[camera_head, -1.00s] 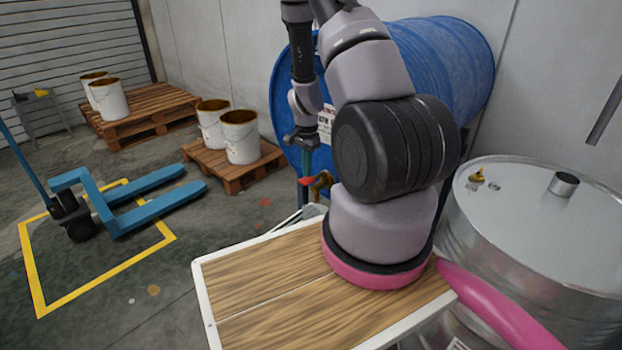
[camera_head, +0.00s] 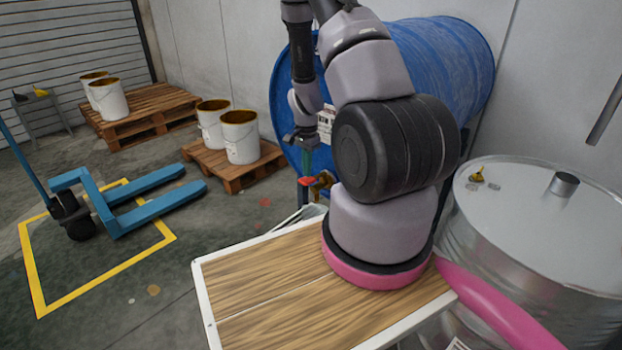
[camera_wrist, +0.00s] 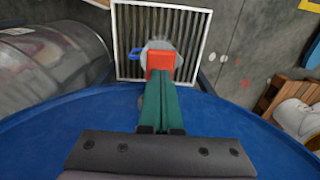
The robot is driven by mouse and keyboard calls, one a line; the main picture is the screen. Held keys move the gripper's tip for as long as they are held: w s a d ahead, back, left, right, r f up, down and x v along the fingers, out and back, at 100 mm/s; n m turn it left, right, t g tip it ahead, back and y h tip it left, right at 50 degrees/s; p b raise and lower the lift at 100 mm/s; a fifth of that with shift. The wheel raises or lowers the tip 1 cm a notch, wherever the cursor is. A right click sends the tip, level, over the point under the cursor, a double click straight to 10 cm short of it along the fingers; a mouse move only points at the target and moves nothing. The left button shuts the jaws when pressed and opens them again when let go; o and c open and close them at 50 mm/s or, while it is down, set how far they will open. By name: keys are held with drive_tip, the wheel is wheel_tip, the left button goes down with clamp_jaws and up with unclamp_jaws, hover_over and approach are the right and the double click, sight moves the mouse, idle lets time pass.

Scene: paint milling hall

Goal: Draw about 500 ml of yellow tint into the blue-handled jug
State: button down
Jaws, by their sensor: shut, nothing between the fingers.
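My gripper (camera_head: 306,172) is at the front of the blue drum (camera_head: 440,50), its green fingers pointing down and closed together. In the wrist view my gripper (camera_wrist: 162,84) has its fingertips at the red tap lever (camera_wrist: 160,61), which seems to touch or lie just beyond them; nothing is between them. In the head view the red lever (camera_head: 305,182) sits beside the brass tap (camera_head: 323,181). The jug shows in the wrist view as a pale round shape with a blue handle (camera_wrist: 135,54), beyond the lever and over a grate. Its inside and any liquid level are hidden.
The pale slatted grate (camera_wrist: 193,22) lies below the tap. A steel drum (camera_head: 550,215) stands at right. Pallets with open buckets (camera_head: 240,140) and a blue pallet truck (camera_head: 110,215) are at left. Open floor lies between.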

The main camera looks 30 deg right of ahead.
sight(307, 179)
idle(0.4)
drive_tip(key=shift+f, duration=2.15)
drive_tip(key=shift+r, duration=0.1)
idle(4.4)
drive_tip(key=shift+r, duration=3.5)
